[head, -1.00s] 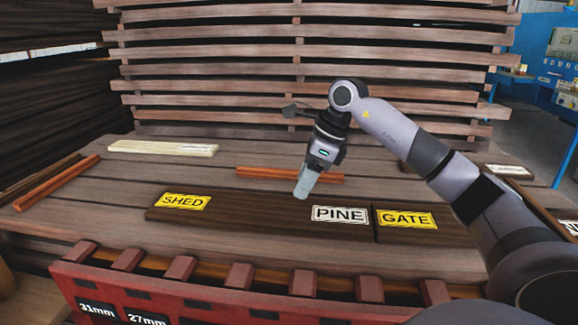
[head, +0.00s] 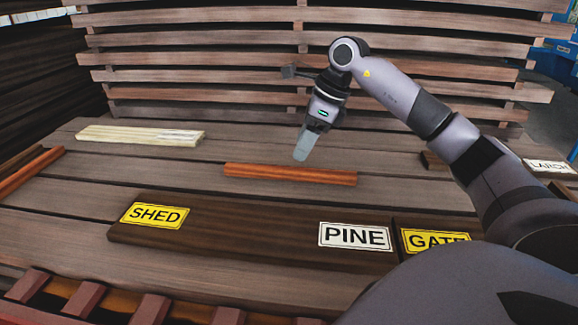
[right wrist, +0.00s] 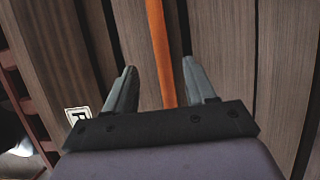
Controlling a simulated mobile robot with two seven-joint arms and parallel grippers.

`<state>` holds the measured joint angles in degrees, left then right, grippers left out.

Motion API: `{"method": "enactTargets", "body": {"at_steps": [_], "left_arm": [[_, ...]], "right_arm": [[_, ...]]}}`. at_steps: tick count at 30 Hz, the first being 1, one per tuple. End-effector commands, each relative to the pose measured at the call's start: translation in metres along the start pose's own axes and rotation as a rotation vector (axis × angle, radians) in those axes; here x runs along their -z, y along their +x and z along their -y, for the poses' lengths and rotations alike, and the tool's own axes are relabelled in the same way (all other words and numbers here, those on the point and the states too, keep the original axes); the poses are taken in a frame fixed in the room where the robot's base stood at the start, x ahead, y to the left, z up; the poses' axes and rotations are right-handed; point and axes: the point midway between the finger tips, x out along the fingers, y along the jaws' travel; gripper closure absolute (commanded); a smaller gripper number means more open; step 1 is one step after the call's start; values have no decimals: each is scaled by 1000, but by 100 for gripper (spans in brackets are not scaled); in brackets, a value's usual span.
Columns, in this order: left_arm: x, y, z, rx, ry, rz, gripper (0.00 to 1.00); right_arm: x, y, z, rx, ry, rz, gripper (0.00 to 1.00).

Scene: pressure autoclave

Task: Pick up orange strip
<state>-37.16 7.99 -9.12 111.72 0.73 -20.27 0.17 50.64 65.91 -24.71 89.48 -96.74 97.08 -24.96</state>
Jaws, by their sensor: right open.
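An orange strip (head: 290,174) lies flat on the wooden slatted table, left to right, in the middle of the head view. My right gripper (head: 302,154) is above it, near its middle, pointing down. In the right wrist view the orange strip (right wrist: 160,50) runs between the two open fingers of the gripper (right wrist: 160,82), and its lower end is hidden behind the gripper body. The fingers look apart from the strip. Another orange-brown strip (head: 28,172) lies at the far left of the table. My left gripper is not in view.
A dark board with SHED (head: 155,215) and PINE (head: 355,237) labels lies in front of the strip. A GATE label (head: 432,241) is to its right. A pale strip bundle (head: 140,135) lies back left. Stacked planks (head: 220,60) stand behind. A LARCH label (head: 549,166) is at right.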

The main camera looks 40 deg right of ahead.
Motion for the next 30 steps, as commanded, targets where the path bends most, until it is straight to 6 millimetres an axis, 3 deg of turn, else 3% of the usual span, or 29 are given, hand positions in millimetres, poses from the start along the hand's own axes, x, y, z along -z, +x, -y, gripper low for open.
{"method": "enactTargets", "body": {"at_steps": [8, 18, 26, 30], "left_arm": [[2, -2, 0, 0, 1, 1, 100], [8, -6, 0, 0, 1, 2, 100], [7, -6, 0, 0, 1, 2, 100], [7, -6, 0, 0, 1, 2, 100]], "right_arm": [[0, 24, 0, -4, 0, -2, 45], [0, 68, 2, -2, 0, -1, 45], [0, 72, 2, 0, 0, 0, 45], [0, 72, 2, 0, 0, 0, 87]]}}
